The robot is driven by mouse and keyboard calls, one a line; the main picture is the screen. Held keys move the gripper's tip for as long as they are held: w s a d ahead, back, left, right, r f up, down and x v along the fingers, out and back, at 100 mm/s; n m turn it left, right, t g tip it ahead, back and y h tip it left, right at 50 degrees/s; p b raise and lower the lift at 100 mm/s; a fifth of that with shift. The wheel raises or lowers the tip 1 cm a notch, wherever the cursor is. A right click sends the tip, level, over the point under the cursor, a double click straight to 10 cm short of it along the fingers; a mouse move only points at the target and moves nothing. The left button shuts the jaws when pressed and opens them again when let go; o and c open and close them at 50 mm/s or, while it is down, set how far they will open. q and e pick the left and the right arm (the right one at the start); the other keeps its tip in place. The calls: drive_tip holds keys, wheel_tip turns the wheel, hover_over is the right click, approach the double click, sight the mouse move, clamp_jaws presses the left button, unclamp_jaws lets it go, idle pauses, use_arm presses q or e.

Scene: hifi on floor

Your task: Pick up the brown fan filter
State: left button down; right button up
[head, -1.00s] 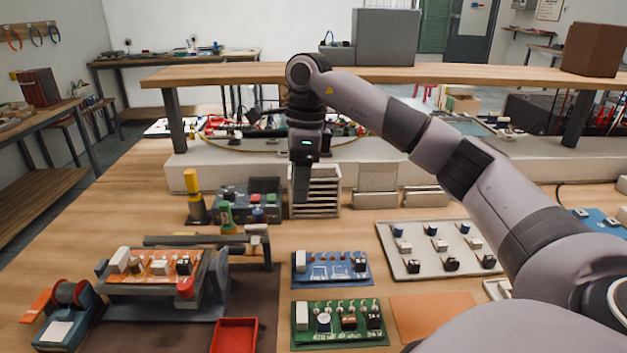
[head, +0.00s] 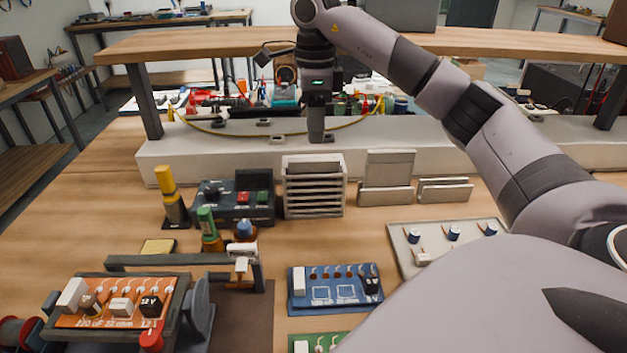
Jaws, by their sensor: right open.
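I cannot clearly make out a brown fan filter in the head view. A pale slatted box (head: 314,188) stands upright on the workbench behind the blue circuit board. My right gripper (head: 317,138) points down above and behind this box, in front of the pale back ledge. It is open, seen edge-on, with nothing visible in it. My left gripper is out of view.
A wooden shelf (head: 230,42) spans the back, close to my right arm. Pale holders (head: 388,180) stand right of the slatted box, a dark control box (head: 240,203) left. A blue board (head: 335,289) and a component tray (head: 408,262) lie in front.

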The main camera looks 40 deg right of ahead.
sight(314, 159)
drive_tip(key=f, duration=0.6)
drive_tip(key=shift+s+a+f, duration=0.1)
drive_tip(key=shift+a+f, duration=0.1)
drive_tip(key=shift+f, duration=0.15)
clamp_jaws()
